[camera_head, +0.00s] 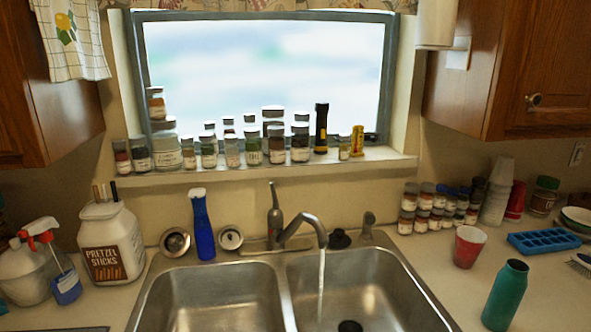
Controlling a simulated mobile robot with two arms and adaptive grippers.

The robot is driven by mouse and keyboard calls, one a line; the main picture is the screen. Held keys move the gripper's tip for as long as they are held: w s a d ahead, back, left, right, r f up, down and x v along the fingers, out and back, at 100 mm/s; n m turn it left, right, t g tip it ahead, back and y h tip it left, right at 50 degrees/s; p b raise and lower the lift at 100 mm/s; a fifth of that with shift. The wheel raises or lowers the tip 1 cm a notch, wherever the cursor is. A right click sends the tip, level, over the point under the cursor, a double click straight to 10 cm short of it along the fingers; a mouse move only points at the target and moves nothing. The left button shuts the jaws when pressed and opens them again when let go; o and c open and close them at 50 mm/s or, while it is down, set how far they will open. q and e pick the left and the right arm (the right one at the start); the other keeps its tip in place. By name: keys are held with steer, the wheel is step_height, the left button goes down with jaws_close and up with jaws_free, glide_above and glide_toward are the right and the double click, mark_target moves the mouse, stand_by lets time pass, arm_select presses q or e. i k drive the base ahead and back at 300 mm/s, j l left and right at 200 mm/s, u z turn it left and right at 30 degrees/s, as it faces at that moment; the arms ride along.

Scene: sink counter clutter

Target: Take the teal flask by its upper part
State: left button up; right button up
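The teal flask (505,296) stands upright on the counter to the right of the sink, near the lower right of the head view. It is a tall teal cylinder with a narrower neck and a dark opening at the top. Its upper part is unobstructed, and nothing touches it. Neither of my grippers shows in this view.
A red cup (468,246) stands behind and left of the flask. A blue ice tray (543,241) lies behind it to the right, with a brush (582,262) at the right edge. The double sink (290,290) is to the left, its faucet (308,226) running.

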mark_target(511, 284)
steer(key=z, duration=1.25)
